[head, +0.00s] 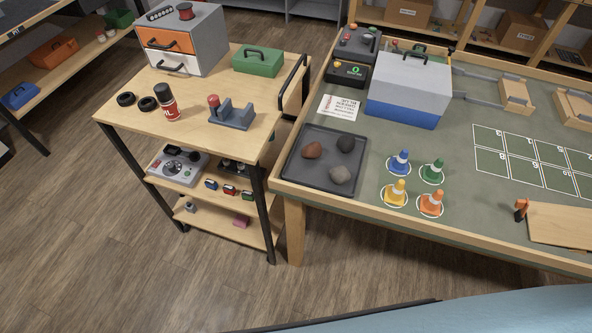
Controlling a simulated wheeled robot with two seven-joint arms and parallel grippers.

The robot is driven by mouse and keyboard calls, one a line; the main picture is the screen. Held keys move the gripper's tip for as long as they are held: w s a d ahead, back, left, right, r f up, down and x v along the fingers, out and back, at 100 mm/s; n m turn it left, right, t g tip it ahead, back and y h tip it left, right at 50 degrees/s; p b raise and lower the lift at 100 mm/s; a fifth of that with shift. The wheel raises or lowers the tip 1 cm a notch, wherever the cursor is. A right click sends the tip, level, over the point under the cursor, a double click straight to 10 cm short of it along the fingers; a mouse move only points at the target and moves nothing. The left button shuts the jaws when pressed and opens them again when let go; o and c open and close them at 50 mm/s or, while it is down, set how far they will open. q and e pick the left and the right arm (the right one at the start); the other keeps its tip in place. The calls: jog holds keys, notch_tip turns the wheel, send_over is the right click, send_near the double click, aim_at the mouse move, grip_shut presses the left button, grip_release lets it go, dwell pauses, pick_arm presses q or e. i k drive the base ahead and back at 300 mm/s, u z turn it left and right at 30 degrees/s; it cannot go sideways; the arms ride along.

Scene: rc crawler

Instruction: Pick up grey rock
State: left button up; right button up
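The grey rock (340,175) lies in a dark tray (299,179) at the front left corner of the green-topped table, in the head view. It is the lightest of three rocks there. A reddish-brown rock (312,150) lies behind it to the left, and a dark rock (346,144) lies behind it. The grey rock is in plain sight and looks clear of the other two. Neither of my grippers is in view.
Small cones stand right of the tray, including a blue one (400,161) and a yellow one (396,192). A grey-and-blue toolbox (408,90) stands behind. A raised wooden rim (389,218) edges the table. A wooden cart (190,110) stands left.

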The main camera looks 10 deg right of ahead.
aim_at(339, 175)
jog(key=u, duration=0.8)
jog(key=i, duration=0.8)
jog(key=z, duration=1.2)
